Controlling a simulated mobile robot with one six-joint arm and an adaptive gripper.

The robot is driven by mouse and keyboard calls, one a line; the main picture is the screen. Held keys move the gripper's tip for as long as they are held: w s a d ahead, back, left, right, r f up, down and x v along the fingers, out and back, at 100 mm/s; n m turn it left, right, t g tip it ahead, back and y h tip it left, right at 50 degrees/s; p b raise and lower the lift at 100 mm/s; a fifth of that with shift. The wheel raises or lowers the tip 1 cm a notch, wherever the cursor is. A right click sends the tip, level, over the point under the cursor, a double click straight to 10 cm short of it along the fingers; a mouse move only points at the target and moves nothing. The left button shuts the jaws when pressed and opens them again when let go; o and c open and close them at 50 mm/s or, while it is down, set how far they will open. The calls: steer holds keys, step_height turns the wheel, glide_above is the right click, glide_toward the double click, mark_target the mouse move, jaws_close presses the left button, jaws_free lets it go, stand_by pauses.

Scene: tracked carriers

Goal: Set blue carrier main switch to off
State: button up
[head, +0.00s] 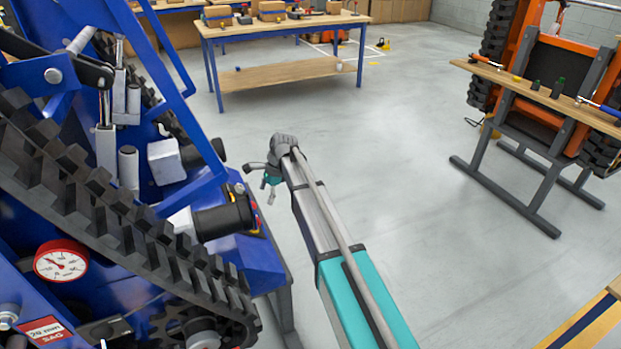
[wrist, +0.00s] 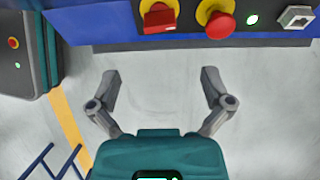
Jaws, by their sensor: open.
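The blue carrier (head: 215,190) fills the left of the head view. Its blue panel (wrist: 110,22) runs along the top of the wrist view. A red switch handle (wrist: 158,19) on a yellow plate, likely the main switch, sits on that panel; its grip looks roughly crosswise in the picture. To its right are a red mushroom button (wrist: 217,21) on yellow, a lit green lamp (wrist: 252,20) and a grey socket (wrist: 297,17). My gripper (wrist: 161,76) is open and empty, with its fingers apart below the panel. In the head view my gripper (head: 259,183) is right beside the carrier's panel end.
A dark box with a red button (wrist: 13,43) stands at the left of the wrist view. In the head view, a workbench (head: 285,72) stands at the back and an orange tracked carrier (head: 560,50) behind a narrow bench (head: 545,95) at right. The middle floor is clear.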

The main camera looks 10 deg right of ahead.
steer(key=s+d+r+n+h+p, duration=0.2)
steer(key=s+d+r+n+p, duration=0.6)
steer(key=s+d+r+p, duration=0.4)
steer(key=shift+s+d+r+n+t+p, duration=0.2)
steer(key=shift+s+r+n+t+p, duration=0.15)
steer(key=shift+s+r+p, duration=1.2)
steer(key=shift+f, duration=0.15)
steer(key=shift+s+d, duration=0.1)
steer(key=shift+s, duration=0.1)
steer(key=c, duration=0.4)
steer(key=shift+s+d, duration=0.15)
steer(key=shift+s, duration=0.2)
steer(key=shift+c, duration=1)
steer(key=s+d+n, duration=0.2)
steer(key=s, duration=0.1)
steer(key=s+d+n+h, duration=0.1)
steer(key=s+d, duration=0.1)
steer(key=s, duration=0.2)
steer(key=s+d+n+h, duration=0.1)
steer(key=s+n, duration=0.1)
steer(key=s, duration=0.1)
steer(key=shift+s+d+f+n+t, duration=0.15)
steer(key=shift+s+d+n+t, duration=0.15)
steer(key=shift+d+n, duration=0.1)
steer(key=shift+c, duration=0.4)
steer(key=shift+s+d, duration=0.1)
steer(key=shift+d, duration=0.05)
steer(key=shift+s, duration=0.1)
